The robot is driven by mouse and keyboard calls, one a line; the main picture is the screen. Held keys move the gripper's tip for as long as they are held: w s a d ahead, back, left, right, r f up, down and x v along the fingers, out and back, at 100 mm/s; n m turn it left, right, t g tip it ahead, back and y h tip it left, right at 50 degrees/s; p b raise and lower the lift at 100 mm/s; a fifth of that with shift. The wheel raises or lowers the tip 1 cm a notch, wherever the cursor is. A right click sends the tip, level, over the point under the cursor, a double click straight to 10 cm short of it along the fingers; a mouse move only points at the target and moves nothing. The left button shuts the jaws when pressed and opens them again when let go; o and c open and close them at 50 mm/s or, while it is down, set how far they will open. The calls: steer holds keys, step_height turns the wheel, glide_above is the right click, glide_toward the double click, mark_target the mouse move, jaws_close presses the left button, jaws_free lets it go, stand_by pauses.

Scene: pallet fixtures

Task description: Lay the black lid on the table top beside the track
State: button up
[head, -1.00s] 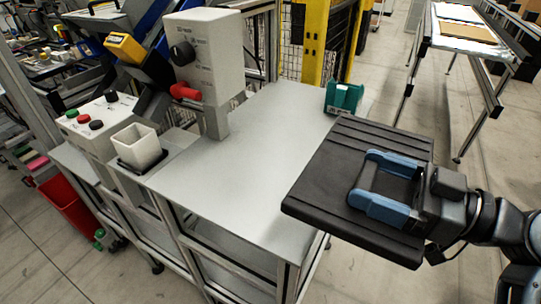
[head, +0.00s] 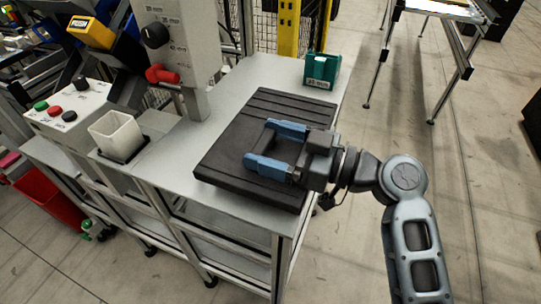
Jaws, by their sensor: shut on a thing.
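The black lid (head: 228,155) is a flat, ribbed square plate. It is over the right part of the grey table top (head: 228,88), with its near right corner at or just past the table's edge. I cannot tell whether its underside touches the table. My gripper (head: 268,146), with blue fingers, is shut on the lid from the right side. The fingers cover part of the lid's top. No track can be clearly made out in this view.
A green box (head: 321,70) stands at the table's far right corner, close behind the lid. A grey press column with a red handle (head: 162,75) stands to the left. A white cup (head: 116,134) sits left of it. Bare table top shows between column and lid.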

steer(key=shift+w+a+f+p, duration=0.1)
steer(key=shift+f+p, duration=0.3)
steer(key=shift+f, duration=1.6)
steer(key=shift+f, duration=0.2)
steer(key=o, duration=1.3)
steer(key=shift+r, duration=0.2)
steer(key=b+v, duration=0.3)
steer(key=v, duration=0.9)
